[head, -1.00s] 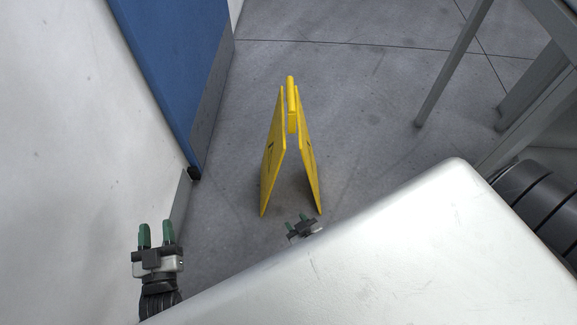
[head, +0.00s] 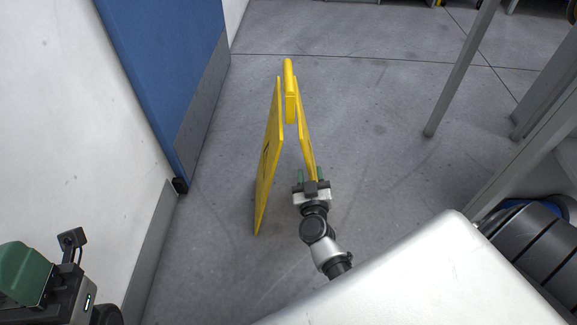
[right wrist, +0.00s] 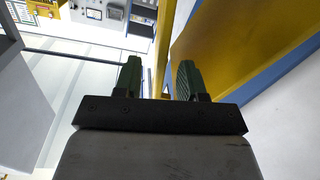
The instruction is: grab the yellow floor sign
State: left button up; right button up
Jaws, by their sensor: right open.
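The yellow floor sign (head: 268,160) stands upright on the floor in the head view, its two panels spread below a rounded top handle (head: 289,85). My right gripper (head: 311,177) is open, at the lower part of the sign's right panel, which it partly covers. In the right wrist view, the green fingers (right wrist: 158,72) are apart. A broad yellow panel (right wrist: 230,35) fills the upper right there, and a thin yellow strip shows between the fingers. I cannot tell whether they touch it. My left gripper (head: 25,272) is cut off at the lower left edge; its opening is unclear.
A blue door panel (head: 165,75) and a white wall (head: 70,130) stand to the left of the sign. Grey table legs (head: 460,75) stand at the right. Bare grey floor (head: 370,130) lies between the sign and the legs.

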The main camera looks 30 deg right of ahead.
jog(key=b+x, duration=0.2)
jog(key=x, duration=0.3)
jog(key=shift+f+b, duration=0.2)
jog(key=shift+b, duration=0.1)
jog(key=shift+w+r, duration=0.1)
jog(key=shift+w, duration=0.15)
grip_shut()
dwell(0.8)
jog(key=shift+r, duration=0.1)
